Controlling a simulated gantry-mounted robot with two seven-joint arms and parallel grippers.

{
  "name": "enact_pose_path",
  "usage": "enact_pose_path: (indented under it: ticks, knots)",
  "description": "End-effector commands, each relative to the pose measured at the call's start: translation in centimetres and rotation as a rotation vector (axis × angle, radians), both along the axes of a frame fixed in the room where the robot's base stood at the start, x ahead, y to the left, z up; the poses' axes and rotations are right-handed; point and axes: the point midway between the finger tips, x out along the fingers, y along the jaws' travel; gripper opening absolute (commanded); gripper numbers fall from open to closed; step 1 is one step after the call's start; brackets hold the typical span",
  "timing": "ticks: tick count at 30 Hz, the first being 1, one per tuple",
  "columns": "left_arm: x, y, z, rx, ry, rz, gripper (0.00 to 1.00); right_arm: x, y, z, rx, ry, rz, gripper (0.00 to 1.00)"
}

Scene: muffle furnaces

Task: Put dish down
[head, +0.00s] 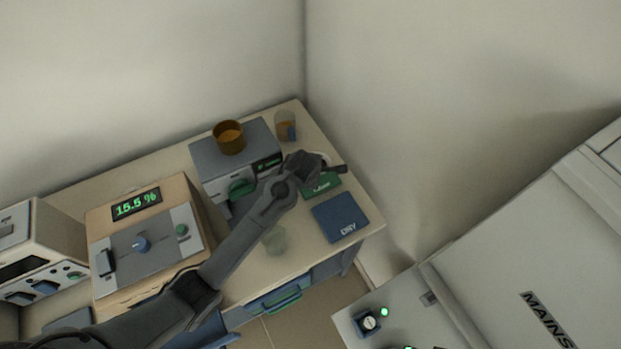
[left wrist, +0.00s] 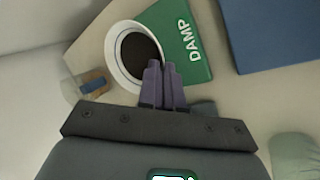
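The dish (left wrist: 112,60) is a round white cup with dark brown contents, seen from above in the left wrist view. My left gripper (left wrist: 161,66) is shut on its rim, its two fingers close together. The dish overlaps the left part of the green mat marked DAMP (left wrist: 185,42); I cannot tell whether it touches the mat. In the head view, my left gripper (head: 322,166) is over the back of the green mat (head: 322,187) and hides most of the dish. The blue mat marked DRY (head: 340,216) lies in front of it, bare. My right gripper is not in view.
A grey device (head: 205,160) with an amber pot (head: 229,138) on top stands left of the mats. A beaker with brown contents (head: 285,126) stands behind; a pale glass (head: 275,240) stands in front. A box reading 15.5 % (head: 145,240) is further left. A wall bounds the right.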

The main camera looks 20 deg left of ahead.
Motion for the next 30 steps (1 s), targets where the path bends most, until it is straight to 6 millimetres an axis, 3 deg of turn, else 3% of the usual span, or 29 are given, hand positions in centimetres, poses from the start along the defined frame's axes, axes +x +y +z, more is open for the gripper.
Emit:
enact_pose_path:
  ticks: [10, 18, 30]
  knots:
    - [0.4, 1.4, -1.4, 0.0, -0.001, -0.002, 0.0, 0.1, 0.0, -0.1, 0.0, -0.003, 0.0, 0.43]
    - [0.3, 1.4, -4.6, 0.002, 0.0, -0.002, 0.0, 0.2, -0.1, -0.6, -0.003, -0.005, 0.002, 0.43]
    - [0.3, 1.4, -5.0, -0.001, -0.001, 0.0, 0.0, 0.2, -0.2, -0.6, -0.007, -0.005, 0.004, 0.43]
